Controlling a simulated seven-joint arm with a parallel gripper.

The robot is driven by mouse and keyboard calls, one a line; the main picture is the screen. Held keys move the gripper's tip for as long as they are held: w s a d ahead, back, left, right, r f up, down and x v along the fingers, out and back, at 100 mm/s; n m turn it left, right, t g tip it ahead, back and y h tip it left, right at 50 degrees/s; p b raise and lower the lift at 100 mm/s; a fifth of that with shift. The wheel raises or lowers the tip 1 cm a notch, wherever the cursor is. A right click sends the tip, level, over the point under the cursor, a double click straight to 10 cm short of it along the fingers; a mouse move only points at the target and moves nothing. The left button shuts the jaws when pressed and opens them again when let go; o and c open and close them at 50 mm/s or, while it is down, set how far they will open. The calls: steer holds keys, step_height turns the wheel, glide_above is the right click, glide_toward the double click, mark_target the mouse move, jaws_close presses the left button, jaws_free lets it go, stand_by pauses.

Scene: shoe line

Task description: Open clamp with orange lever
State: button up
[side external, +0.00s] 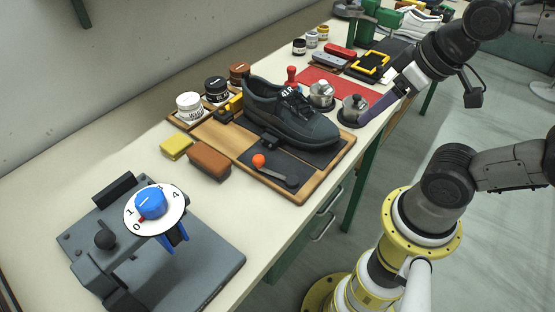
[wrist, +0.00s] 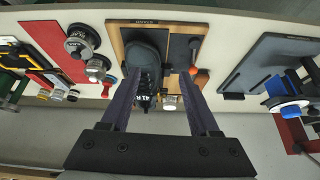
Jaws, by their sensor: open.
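The clamp's lever is a dark bar with an orange ball knob (side external: 259,160), lying on the wooden shoe board (side external: 306,197). It sits beside a black shoe (side external: 295,116), near the board's front. In the wrist view the orange lever (wrist: 201,76) is at the board's right side, just right of the right finger. My gripper (side external: 366,116) is open and empty, past the board's right end in the side view and apart from the lever. In the wrist view my gripper (wrist: 156,85) has its fingers spread on either side of the shoe. The shoe hides part of the board.
Two round metal-lidded pots, one of them a dark-based pot (side external: 355,109), stand close to my gripper. A grey fixture with a blue dial (side external: 151,203) stands at the front left.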

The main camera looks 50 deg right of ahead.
steer(key=shift+a+r+m, duration=0.15)
steer(key=shift+a+m, duration=0.15)
steer(key=shift+m, duration=0.3)
steer(key=shift+c, duration=1.2)
steer(key=w+a+m, duration=0.1)
steer(key=m, duration=0.1)
steer(key=w+a+r+m+g+y, duration=0.1)
steer(key=m, duration=0.1)
steer(key=w+a+m+y, duration=0.1)
steer(key=m, duration=0.1)
steer(key=shift+r+m, duration=0.2)
steer(key=shift+m, duration=0.2)
jaws_close()
steer(key=w+d+f+m+g+y, duration=0.1)
steer(key=w+f+m, duration=0.1)
steer(key=w+m, duration=0.2)
steer(key=w+d+f+m+y, duration=0.2)
steer(key=w+m, duration=0.2)
steer(key=w+d+f+m+g+y, duration=0.1)
steer(key=w+f+m, duration=0.1)
steer(key=w+m, duration=0.2)
steer(key=shift+w+d+f+m+g, duration=0.2)
steer(key=shift+w+d+m+g, duration=0.1)
steer(key=shift+w, duration=0.15)
steer(key=shift+d, duration=0.1)
steer(key=shift+f, duration=0.1)
